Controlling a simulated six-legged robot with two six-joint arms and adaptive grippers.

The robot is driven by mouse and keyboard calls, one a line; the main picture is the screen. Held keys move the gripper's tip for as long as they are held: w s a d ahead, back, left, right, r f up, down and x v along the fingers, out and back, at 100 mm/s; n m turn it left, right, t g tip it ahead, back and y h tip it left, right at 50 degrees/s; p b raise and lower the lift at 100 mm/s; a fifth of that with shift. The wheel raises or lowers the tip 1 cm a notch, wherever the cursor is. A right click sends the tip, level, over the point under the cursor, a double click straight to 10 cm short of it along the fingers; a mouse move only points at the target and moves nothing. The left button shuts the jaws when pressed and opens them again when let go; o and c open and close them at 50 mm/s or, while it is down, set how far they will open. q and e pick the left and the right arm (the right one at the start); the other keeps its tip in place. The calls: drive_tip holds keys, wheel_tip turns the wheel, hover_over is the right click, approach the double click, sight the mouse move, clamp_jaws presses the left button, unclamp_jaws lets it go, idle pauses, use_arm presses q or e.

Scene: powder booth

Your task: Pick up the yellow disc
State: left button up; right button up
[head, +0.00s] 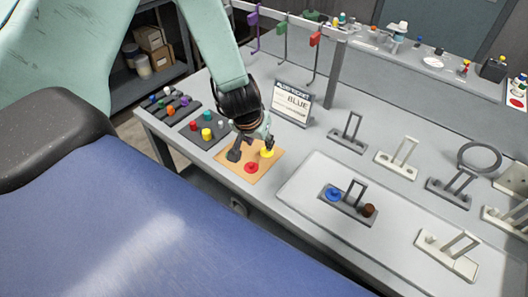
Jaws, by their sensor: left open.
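The yellow disc (267,153) lies on an orange-tan square board (262,172) on the grey bench. A red disc (251,168) lies on the same board, nearer to me. My left gripper (253,150) reaches down from above over the board, with its fingers apart. One fingertip is by the yellow disc and the other is to its left. I cannot tell whether the finger touches the disc. My right gripper is not in view.
A sign (292,103) reading BLUE stands behind the board. A white tray (300,190) to the right holds a fixture with a blue disc (333,194) and a brown piece (368,210). Dark trays (183,119) of small coloured parts lie left. Several handled fixtures stand right.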

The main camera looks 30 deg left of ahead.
sight(265, 153)
use_arm(q)
drive_tip(key=w+f, duration=0.1)
drive_tip(key=f, duration=0.1)
drive_tip(key=w+d+f+b, duration=0.1)
drive_tip(key=w+f, duration=0.1)
drive_tip(key=shift+d+f, duration=0.1)
drive_tip(key=shift+d, duration=0.1)
drive_tip(key=shift+s+a, duration=0.45)
drive_tip(key=shift+a, duration=0.1)
drive_tip(key=shift+r, duration=0.2)
drive_tip(key=shift+c, duration=0.8)
drive_tip(key=shift+w+d+f, duration=0.1)
drive_tip(key=shift+w+d, duration=0.25)
drive_tip(key=shift+d, duration=0.05)
drive_tip(key=c, duration=0.4)
drive_tip(key=shift+c, duration=1)
drive_tip(key=shift+s+a, duration=0.25)
drive_tip(key=shift+a, duration=0.05)
drive_tip(key=shift+c, duration=0.4)
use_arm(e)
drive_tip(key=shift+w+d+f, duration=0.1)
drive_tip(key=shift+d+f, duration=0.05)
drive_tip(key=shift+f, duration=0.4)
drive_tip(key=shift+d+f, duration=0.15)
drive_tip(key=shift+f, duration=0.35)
